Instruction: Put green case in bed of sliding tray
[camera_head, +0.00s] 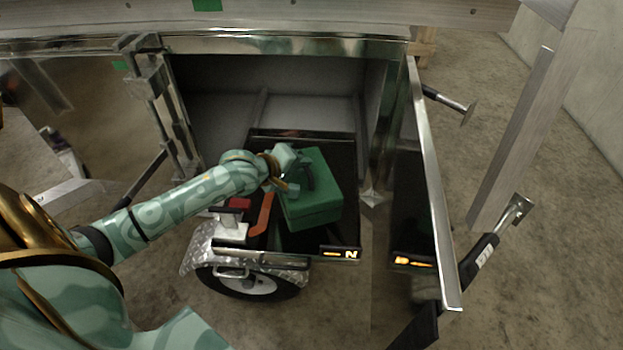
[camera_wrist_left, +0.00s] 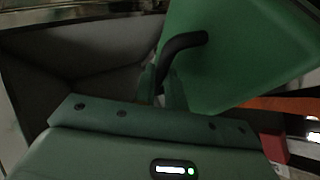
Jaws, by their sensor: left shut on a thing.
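The green case (camera_head: 318,208) is a box with a dark handle, in the middle of the head view. It is over the bed of the dark sliding tray (camera_head: 340,240), which sticks out of the trailer's side compartment. I cannot tell whether the case touches the tray bed. My left gripper (camera_head: 298,178) is shut on the case's handle. The left wrist view shows the fingers (camera_wrist_left: 165,88) around the black handle, with the green case (camera_wrist_left: 235,60) tilted in that picture. My right gripper is not in view.
The open compartment (camera_head: 220,100) lies behind the tray. An open door panel (camera_head: 432,190) stands to the right. A trailer wheel (camera_head: 245,283) sits below on the left. An orange thing (camera_head: 262,215) and a red thing (camera_head: 240,203) lie left of the case.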

